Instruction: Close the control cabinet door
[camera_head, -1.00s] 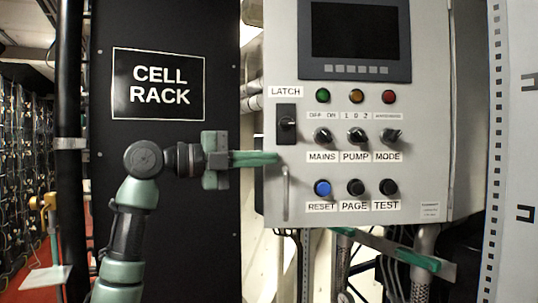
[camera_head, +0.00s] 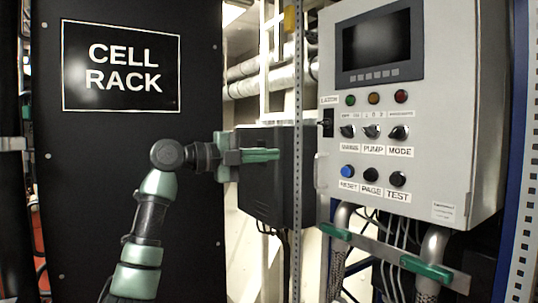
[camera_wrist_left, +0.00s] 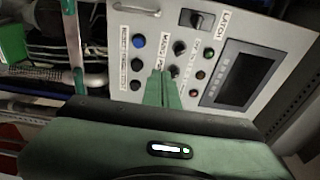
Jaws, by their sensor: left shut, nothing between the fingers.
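The grey control cabinet (camera_head: 420,170) stands at right in the head view, turned at an angle. Its front carries a dark screen, lamps, knobs, a LATCH switch (camera_head: 326,123) and a pale handle (camera_head: 320,172) at the left edge. I cannot tell whether the door sits fully flush. My left gripper (camera_head: 278,155) is shut and empty, left of the cabinet's front edge with a visible gap in the picture. In the left wrist view its green fingers (camera_wrist_left: 160,90) overlap the panel.
The black CELL RACK panel (camera_head: 130,150) stands at left. A dark box (camera_head: 270,180) lies behind my left fingers. A perforated upright (camera_head: 298,150) stands left of the cabinet. Hoses and cables (camera_head: 345,215) hang beneath it. Another perforated post (camera_head: 525,200) is at far right.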

